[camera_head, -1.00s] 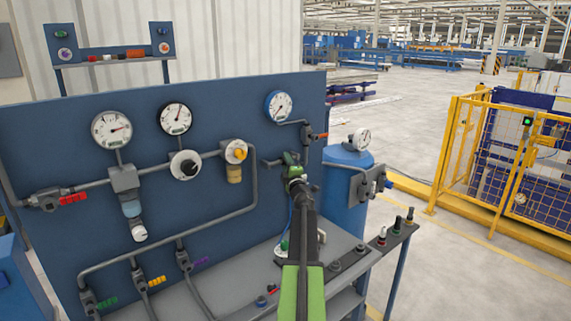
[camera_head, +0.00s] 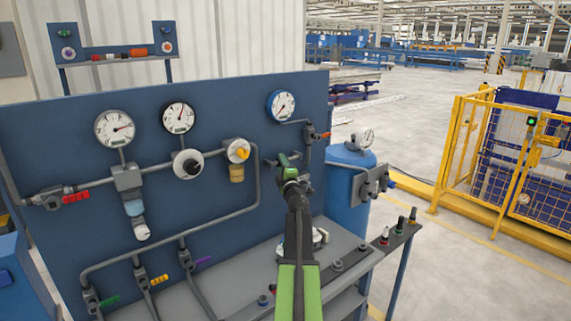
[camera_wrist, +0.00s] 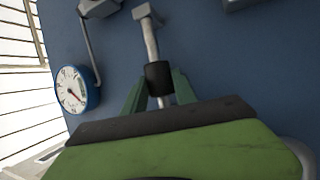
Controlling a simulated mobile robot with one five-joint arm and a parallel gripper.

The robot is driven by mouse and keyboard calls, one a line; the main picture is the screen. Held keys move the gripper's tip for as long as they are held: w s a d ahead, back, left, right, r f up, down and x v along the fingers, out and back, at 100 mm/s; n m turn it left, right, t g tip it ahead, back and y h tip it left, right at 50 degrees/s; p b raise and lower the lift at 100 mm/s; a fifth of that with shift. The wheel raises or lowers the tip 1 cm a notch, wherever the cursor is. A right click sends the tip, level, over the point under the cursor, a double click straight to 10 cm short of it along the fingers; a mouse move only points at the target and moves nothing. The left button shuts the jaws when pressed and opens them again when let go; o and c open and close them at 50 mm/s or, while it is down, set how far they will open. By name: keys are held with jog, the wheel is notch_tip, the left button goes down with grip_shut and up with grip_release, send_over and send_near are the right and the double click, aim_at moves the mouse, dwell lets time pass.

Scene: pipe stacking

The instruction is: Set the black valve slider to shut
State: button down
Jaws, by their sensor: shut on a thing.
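The black valve slider (camera_wrist: 159,77) is a dark collar around a thin grey pipe in the wrist view. The pipe runs up from it to a grey fitting on the blue panel. My gripper (camera_wrist: 158,88) has its green fingers on either side of the slider, shut on it. In the head view my gripper (camera_head: 285,163) is at the right part of the panel, below the blue-rimmed gauge (camera_head: 282,105). The slider is too small and covered there to make out clearly.
The blue panel (camera_head: 60,140) carries white gauges, grey pipes and a red-handled valve (camera_head: 76,197) at left. A blue tank (camera_head: 345,205) stands right of my gripper. A grey bench (camera_head: 345,250) lies below. A yellow fence (camera_head: 450,160) is farther right.

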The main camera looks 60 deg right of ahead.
jog(key=shift+a+f, duration=0.1)
jog(key=shift+a, duration=0.05)
jog(key=c, duration=1)
grip_release()
jog(key=b+v, duration=0.4)
jog(key=v, duration=1.3)
jog(key=shift+s, duration=0.2)
